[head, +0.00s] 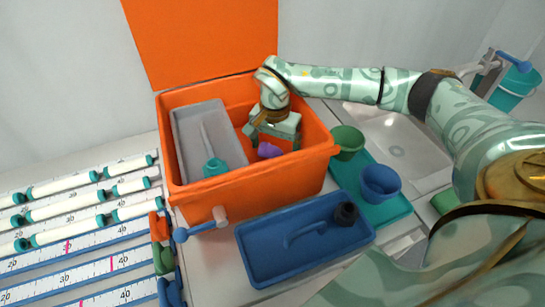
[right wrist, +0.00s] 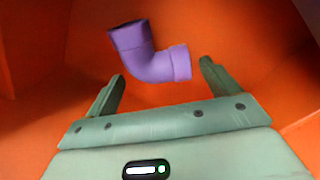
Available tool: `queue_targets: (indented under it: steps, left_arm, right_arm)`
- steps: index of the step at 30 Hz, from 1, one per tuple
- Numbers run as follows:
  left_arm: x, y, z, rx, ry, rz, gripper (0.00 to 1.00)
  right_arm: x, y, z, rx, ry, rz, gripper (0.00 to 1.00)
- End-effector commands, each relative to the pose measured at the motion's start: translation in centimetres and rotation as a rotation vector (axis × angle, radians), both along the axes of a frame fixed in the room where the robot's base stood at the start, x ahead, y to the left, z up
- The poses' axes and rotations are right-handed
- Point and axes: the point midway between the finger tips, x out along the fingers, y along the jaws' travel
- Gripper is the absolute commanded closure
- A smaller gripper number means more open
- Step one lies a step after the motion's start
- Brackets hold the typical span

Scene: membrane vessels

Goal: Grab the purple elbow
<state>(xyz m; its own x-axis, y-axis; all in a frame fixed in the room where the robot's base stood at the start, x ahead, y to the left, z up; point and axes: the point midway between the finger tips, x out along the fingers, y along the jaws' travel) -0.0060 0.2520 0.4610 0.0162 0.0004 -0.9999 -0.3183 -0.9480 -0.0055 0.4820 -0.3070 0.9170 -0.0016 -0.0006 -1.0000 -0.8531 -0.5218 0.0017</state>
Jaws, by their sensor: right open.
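The purple elbow (head: 269,150) lies inside the orange box (head: 250,195), right of the grey tray. In the right wrist view the purple elbow (right wrist: 150,58) is a bent pipe piece, just beyond the fingertips and between their lines. My right gripper (head: 272,142) reaches down into the box over the elbow. In the right wrist view the right gripper (right wrist: 158,78) is open, with a finger on each side and nothing held. The elbow appears apart from both fingers. My left gripper is not in view.
A grey tray (head: 186,135) with a teal-ended tool stands in the box's left part. The box walls surround the gripper closely. A blue tray (head: 262,262), a green cup (head: 347,141) and a blue cup (head: 379,182) stand outside. White tubes lie at left.

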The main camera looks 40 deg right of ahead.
Motion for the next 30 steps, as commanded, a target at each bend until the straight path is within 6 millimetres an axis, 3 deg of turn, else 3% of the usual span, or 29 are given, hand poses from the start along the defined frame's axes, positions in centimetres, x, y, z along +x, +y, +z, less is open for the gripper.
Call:
queue_targets:
  steps: [6, 11, 21, 30]
  left_arm:
    - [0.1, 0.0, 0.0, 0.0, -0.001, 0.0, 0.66]
    - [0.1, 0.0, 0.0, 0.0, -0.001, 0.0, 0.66]
    - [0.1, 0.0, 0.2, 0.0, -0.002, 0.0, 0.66]
    - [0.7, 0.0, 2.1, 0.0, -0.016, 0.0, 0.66]
  right_arm:
    - [0.0, 0.0, 0.0, 0.001, -0.001, 0.0, 0.15]
    - [0.0, 0.0, 0.0, 0.001, -0.001, 0.001, 0.59]
    - [0.1, 0.0, 0.6, 0.001, -0.003, 0.001, 0.6]
    - [0.1, 0.0, 6.9, 0.0, -0.006, 0.001, 0.6]
